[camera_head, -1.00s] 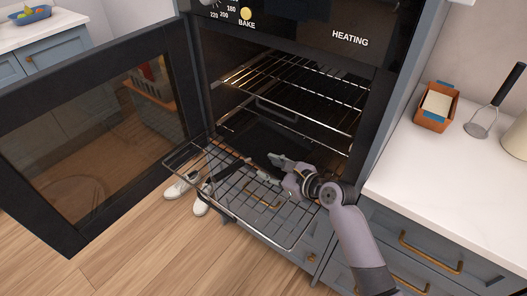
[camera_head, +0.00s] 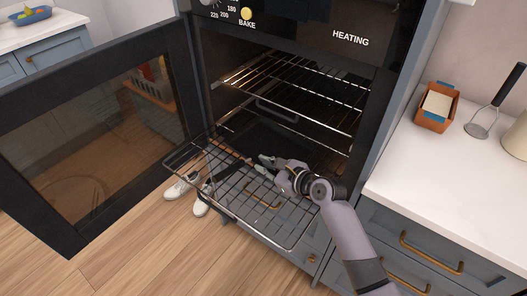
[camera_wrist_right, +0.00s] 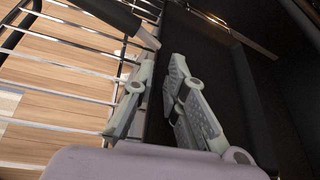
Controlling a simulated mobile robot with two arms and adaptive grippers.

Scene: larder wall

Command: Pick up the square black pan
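The square black pan (camera_head: 268,138) sits inside the open oven on the pulled-out lower wire rack (camera_head: 240,213). Its dark handle (camera_head: 226,171) points out toward the front left, over the rack. My right gripper (camera_head: 263,164) is at the pan's near side, beside the handle's root. In the right wrist view, its two fingers (camera_wrist_right: 162,92) are apart, one on each side of the pan's dark wall (camera_wrist_right: 158,105), with the handle (camera_wrist_right: 112,14) just beyond the fingertips. Whether either finger touches the wall is unclear. My left gripper is out of view.
The oven door (camera_head: 95,135) stands open at the left. An upper wire rack (camera_head: 300,95) hangs above the pan. White shoes (camera_head: 182,187) show below the rack.

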